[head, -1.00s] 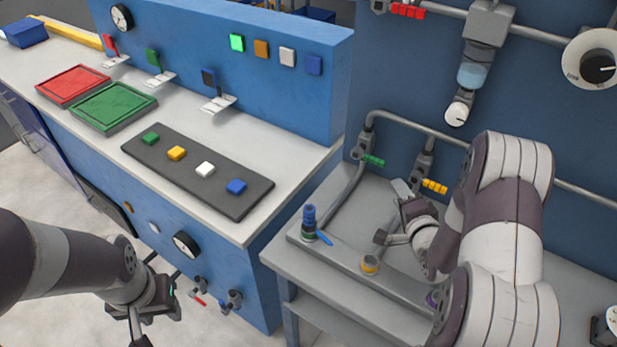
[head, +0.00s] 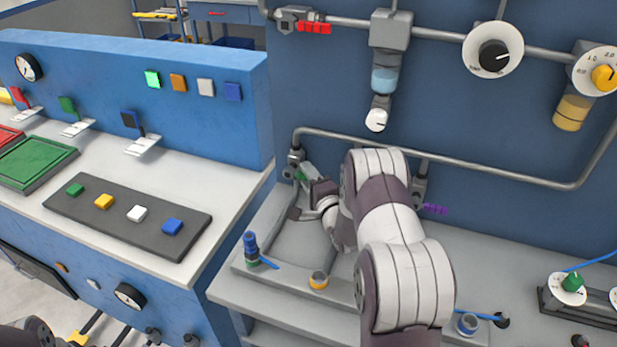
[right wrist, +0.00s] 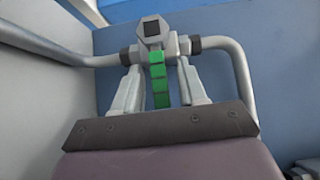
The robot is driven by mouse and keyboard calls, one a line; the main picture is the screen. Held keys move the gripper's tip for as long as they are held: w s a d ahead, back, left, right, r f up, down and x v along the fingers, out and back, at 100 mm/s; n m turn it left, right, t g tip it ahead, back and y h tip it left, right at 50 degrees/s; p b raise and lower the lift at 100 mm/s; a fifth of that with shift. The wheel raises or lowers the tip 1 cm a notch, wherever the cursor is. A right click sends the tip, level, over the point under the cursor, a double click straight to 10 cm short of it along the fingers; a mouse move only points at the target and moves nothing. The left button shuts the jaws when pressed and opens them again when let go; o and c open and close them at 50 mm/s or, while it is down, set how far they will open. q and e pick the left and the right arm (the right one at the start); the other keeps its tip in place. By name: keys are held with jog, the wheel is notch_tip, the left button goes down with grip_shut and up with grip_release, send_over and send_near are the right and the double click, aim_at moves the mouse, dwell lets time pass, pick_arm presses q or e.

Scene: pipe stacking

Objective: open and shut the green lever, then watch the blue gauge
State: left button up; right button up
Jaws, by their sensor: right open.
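The green lever (head: 305,172) hangs from a valve on the grey wall pipe. In the right wrist view it is a segmented green handle (right wrist: 159,80) pointing down from a hex-shaped valve body. My right gripper (head: 310,181) is open at this lever. In the right wrist view its two pale fingers stand on either side of the handle, apparently with gaps. A vessel with blue contents (head: 384,80) is on the wall, with a small white dial (head: 377,120) below it; I cannot tell whether this is the blue gauge. My left gripper is out of view.
A purple lever (head: 435,209) is right of my right arm. The blue console (head: 235,130) bounds the left side. A red handle (head: 314,28) is on the upper pipe.

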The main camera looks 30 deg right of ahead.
grip_shut()
